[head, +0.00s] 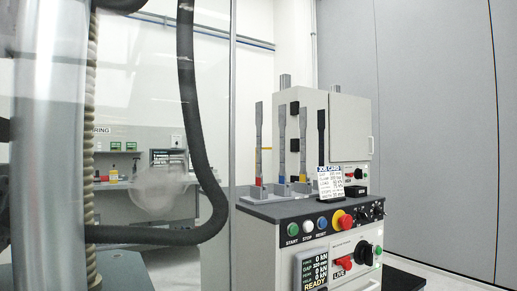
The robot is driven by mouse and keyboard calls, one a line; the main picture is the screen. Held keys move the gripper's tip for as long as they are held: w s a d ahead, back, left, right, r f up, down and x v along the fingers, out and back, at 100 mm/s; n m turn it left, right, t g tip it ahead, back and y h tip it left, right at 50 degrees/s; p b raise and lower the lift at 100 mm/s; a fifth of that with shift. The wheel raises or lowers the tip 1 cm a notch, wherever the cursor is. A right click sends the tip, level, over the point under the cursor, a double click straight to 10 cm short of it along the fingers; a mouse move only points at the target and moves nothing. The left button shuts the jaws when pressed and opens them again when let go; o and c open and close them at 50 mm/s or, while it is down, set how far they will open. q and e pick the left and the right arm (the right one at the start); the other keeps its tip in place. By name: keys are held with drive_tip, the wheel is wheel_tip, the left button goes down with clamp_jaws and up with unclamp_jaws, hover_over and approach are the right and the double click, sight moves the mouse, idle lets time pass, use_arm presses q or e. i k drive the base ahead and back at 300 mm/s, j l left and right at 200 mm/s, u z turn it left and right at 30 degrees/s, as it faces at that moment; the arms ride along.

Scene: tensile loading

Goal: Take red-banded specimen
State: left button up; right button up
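Several tall, flat specimens stand upright in a grey rack (246,197) on top of the testing machine console in the head view. The leftmost grey specimen (259,135) has a small red band (258,181) at its foot. Beside it stands a grey specimen (282,140) with a blue band near its foot. To the right stands another grey specimen (303,140) with a yellowish band. A black specimen (321,130) stands at the right, its foot hidden behind the job card. Neither of my grippers shows in this view.
The job card (330,181) stands on the console (290,212), behind coloured buttons and a red emergency knob (342,219). A grey cabinet (349,130) rises behind. A workbench (140,187) lies farther back.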

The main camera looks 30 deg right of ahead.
sight(258, 176)
drive_tip(key=l+z, duration=0.1)
drive_tip(key=z, duration=0.4)
drive_tip(key=i+l+z, duration=0.1)
drive_tip(key=z, duration=0.35)
drive_tip(key=i+z, duration=0.1)
drive_tip(key=z, duration=0.4)
drive_tip(key=i+l+z, duration=0.25)
drive_tip(key=z, duration=0.15)
drive_tip(key=i+z, duration=0.4)
drive_tip(key=i+l, duration=0.05)
drive_tip(key=i, duration=0.05)
